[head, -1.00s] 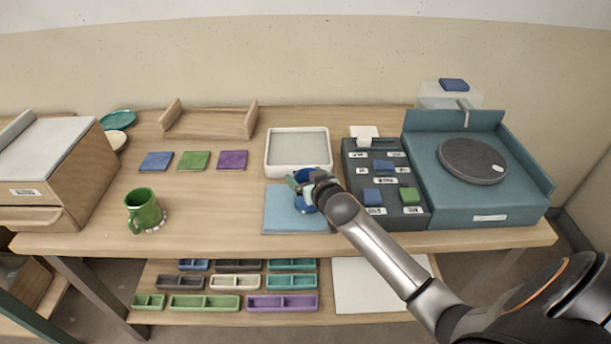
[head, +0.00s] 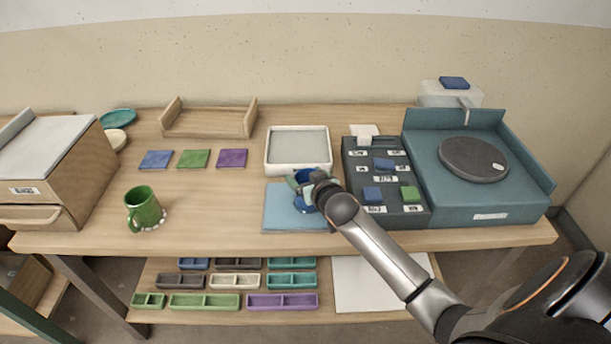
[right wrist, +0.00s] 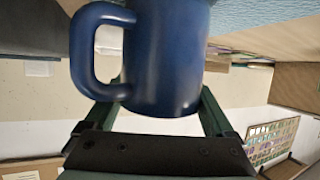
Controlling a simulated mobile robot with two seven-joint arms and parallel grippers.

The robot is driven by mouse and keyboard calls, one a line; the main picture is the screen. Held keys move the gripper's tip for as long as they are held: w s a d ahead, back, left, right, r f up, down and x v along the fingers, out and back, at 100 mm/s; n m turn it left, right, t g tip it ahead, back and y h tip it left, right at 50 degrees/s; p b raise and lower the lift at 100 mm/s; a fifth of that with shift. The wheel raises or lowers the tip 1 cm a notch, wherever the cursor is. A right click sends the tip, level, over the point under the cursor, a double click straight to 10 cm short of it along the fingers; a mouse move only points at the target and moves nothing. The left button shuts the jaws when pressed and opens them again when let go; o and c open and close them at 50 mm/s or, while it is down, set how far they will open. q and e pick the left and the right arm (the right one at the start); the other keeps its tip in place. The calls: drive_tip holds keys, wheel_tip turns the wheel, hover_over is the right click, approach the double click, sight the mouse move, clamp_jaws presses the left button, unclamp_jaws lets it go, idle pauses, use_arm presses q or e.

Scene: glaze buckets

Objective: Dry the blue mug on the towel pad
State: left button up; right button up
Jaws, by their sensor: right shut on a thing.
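The blue mug (head: 303,204) is at the upper right part of the light blue towel pad (head: 284,219), partly covered by my right gripper (head: 308,186). In the right wrist view the blue mug (right wrist: 168,60) fills the middle, its handle to the left, between the two green fingers of my right gripper (right wrist: 160,105), which is shut on it. A light blue surface, the towel pad (right wrist: 255,12), lies close against the mug at the top of that view. Whether the mug presses on the pad I cannot tell. My left gripper is not in view.
A green mug (head: 144,209) stands at the left. A white tray (head: 298,170) is right behind the pad. A dark labelled panel (head: 409,217) and a teal stand with a grey disc (head: 474,160) are to the right.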

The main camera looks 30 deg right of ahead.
idle(0.8)
drive_tip(key=shift+a, duration=0.15)
drive_tip(key=shift+w+a, duration=0.7)
drive_tip(key=shift+a, duration=0.3)
drive_tip(key=shift+w+a, duration=0.3)
drive_tip(key=shift+a, duration=0.2)
drive_tip(key=shift+w+a, duration=0.3)
drive_tip(key=shift+a, duration=0.2)
drive_tip(key=shift+s+d+r, duration=0.1)
drive_tip(key=shift+s+d, duration=0.15)
drive_tip(key=shift+d, duration=0.25)
drive_tip(key=shift+s+d+p, duration=0.55)
drive_tip(key=shift+d, duration=0.3)
drive_tip(key=shift+s+d+p, duration=0.5)
drive_tip(key=shift+d+p, duration=0.05)
drive_tip(key=shift+d, duration=0.3)
drive_tip(key=shift+w+a+b, duration=0.15)
drive_tip(key=shift+w+a, duration=0.3)
drive_tip(key=shift+a, duration=0.3)
drive_tip(key=shift+w+a+b, duration=0.1)
drive_tip(key=shift+w+a, duration=0.3)
drive_tip(key=shift+a, duration=0.35)
drive_tip(key=shift+w+a+b, duration=0.15)
drive_tip(key=shift+w+a, duration=0.3)
drive_tip(key=shift+a, duration=0.3)
